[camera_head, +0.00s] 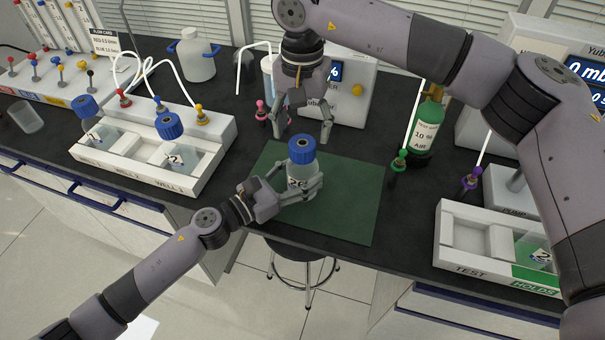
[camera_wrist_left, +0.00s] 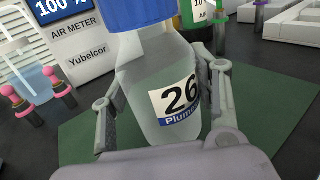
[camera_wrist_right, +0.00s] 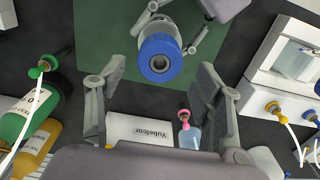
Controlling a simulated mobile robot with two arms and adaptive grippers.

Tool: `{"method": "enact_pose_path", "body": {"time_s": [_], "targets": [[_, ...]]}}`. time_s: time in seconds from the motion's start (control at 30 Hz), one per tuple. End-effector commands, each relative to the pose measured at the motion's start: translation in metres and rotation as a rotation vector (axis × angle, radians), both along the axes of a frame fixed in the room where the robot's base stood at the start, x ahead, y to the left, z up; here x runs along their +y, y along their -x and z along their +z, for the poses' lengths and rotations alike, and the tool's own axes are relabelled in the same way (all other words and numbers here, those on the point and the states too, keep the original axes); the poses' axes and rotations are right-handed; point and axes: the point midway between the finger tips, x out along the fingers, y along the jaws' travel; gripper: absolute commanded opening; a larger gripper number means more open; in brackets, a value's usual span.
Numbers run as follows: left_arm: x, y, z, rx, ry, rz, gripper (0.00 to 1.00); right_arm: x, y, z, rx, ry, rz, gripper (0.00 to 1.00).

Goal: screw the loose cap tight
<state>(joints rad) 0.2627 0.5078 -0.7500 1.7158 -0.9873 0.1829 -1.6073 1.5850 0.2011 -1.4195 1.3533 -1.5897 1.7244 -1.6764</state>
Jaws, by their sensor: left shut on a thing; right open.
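A clear bottle (camera_head: 299,183) labelled 26 stands over the green mat (camera_head: 345,210), with a blue cap (camera_head: 302,150) on its top. My left gripper (camera_head: 300,190) is shut around the bottle's body; the left wrist view shows the bottle (camera_wrist_left: 165,95) between its fingers and the lower part of the cap (camera_wrist_left: 140,12). My right gripper (camera_head: 300,135) is open and empty, pointing down just behind and above the cap. In the right wrist view the cap (camera_wrist_right: 160,57) lies beyond the open fingers, not between them. I cannot tell how tightly the cap sits.
A white rack (camera_head: 150,150) with two blue-capped bottles stands at left. A green gas bottle (camera_head: 428,125) and a TEST/HOLDS tray (camera_head: 480,245) are at right. The air meter (camera_head: 350,90) stands behind my right gripper. The mat's right part is clear.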

Motion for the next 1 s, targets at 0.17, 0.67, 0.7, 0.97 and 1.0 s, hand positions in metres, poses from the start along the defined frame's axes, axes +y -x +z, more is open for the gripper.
{"method": "enact_pose_path", "body": {"time_s": [0.17,0.67,0.7,0.97,1.0], "targets": [[0.000,0.000,0.000,0.000,0.000,0.001,0.00,0.000,0.000,-0.029,0.002,0.000,-0.001,0.61],[0.000,0.000,0.000,0.000,0.000,0.001,0.00,0.000,0.000,-0.050,-0.001,0.001,-0.001,0.61],[0.000,0.000,0.000,0.000,0.000,0.001,0.00,0.000,0.000,-0.050,-0.001,0.001,-0.001,0.61],[0.000,0.000,0.000,0.000,0.000,0.001,0.00,0.000,0.000,-0.050,-0.001,0.000,-0.002,0.45],[0.000,0.000,0.000,0.000,0.000,0.001,0.00,0.000,0.000,-0.050,-0.001,0.000,-0.002,0.42]]}}
